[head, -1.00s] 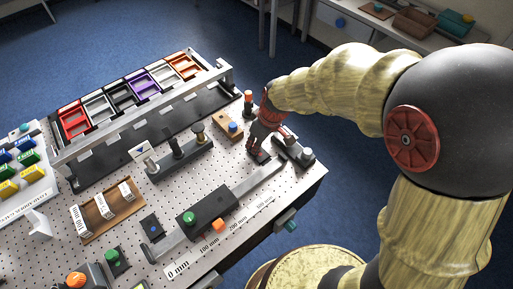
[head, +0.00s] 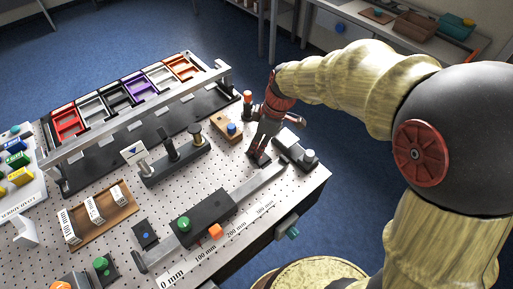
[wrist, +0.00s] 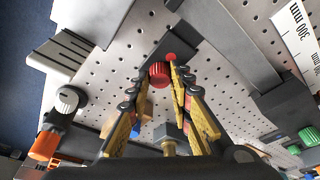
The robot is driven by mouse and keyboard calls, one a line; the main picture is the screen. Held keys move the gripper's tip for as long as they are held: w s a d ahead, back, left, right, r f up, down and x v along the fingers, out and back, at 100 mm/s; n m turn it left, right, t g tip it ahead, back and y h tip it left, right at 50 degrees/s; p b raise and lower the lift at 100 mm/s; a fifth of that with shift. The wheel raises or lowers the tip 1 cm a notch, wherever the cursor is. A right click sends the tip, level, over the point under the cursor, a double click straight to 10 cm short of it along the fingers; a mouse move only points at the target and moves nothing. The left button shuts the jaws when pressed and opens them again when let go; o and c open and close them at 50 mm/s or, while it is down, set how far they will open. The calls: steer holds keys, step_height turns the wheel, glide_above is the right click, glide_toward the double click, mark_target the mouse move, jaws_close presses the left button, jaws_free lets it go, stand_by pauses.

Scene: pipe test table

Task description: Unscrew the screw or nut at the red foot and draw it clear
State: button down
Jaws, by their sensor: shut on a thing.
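A red ribbed screw head (wrist: 160,73) sits between the fingertips of my gripper (wrist: 164,78) in the wrist view. My gripper is shut on it, one yellow-padded finger on each side. Just beyond it is a dark foot (wrist: 190,42) with a red dot (wrist: 171,57) on it. Whether the screw is still in the foot cannot be told. In the head view, my gripper (head: 262,150) points down at the back right of the table, and its fingers hide the screw.
A dark rail piece with a silver bar (head: 265,181) runs close by. A wooden block with a blue knob (head: 231,128) and an orange-topped post (head: 247,98) stand left of my gripper.

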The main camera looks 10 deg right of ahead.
stand_by(0.3)
steer(key=n+g+b, duration=0.1)
steer(key=n, duration=0.3)
steer(key=shift+w, duration=0.1)
steer(key=shift+n, duration=0.6)
steer(key=n, duration=0.2)
steer(key=n+g, duration=0.1)
steer(key=n, duration=0.2)
steer(key=shift+g, duration=0.3)
steer(key=n, duration=0.2)
steer(key=n+h+p, duration=0.1)
steer(key=n, duration=0.1)
steer(key=shift+w+a+r+n+g+h+p, duration=0.1)
steer(key=shift+w+r+n+g+h+p, duration=0.05)
steer(key=shift+n+g+h+p, duration=0.2)
steer(key=shift+n, duration=0.35)
